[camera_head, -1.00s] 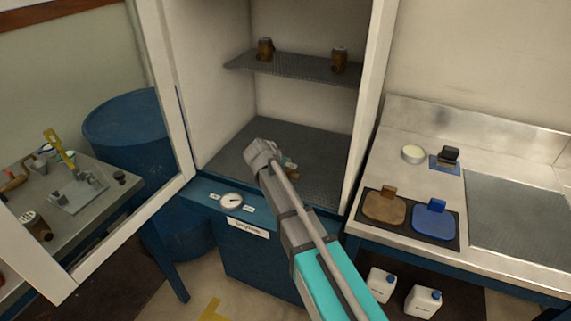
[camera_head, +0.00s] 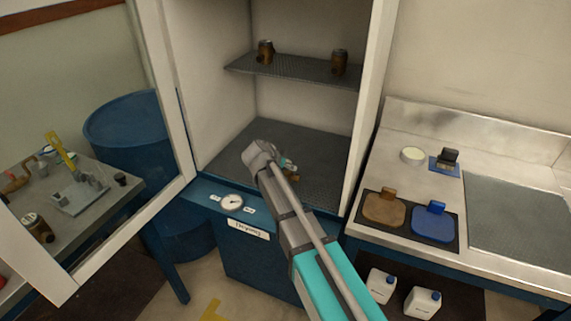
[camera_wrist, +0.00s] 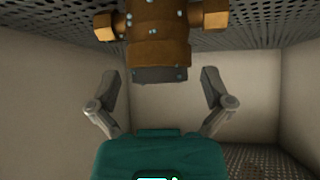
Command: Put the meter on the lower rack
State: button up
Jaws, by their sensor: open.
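A brown, brass-like meter (camera_wrist: 158,40) with side pipe ends and small bolts fills the top middle of the wrist view, its dark end towards me, against a perforated rack surface. My gripper (camera_wrist: 208,78) is open, its two fingers apart on either side of the meter's dark end, with no finger visibly touching it. In the head view my gripper (camera_head: 287,163) is inside the cabinet, low over the lower rack (camera_head: 322,150), mostly hidden behind my wrist. A small brown part of the meter (camera_head: 293,178) shows there; I cannot tell its full pose.
The upper rack (camera_head: 300,70) holds two brown meters (camera_head: 265,50), (camera_head: 339,61). The open cabinet door (camera_head: 165,90) stands left, and the cabinet's right wall edge (camera_head: 368,110) is close to my arm. A gauge (camera_head: 232,202) sits on the front ledge. A steel counter (camera_head: 520,225) lies right.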

jog(key=p+v, duration=0.7)
jog(key=v, duration=0.4)
dwell(1.5)
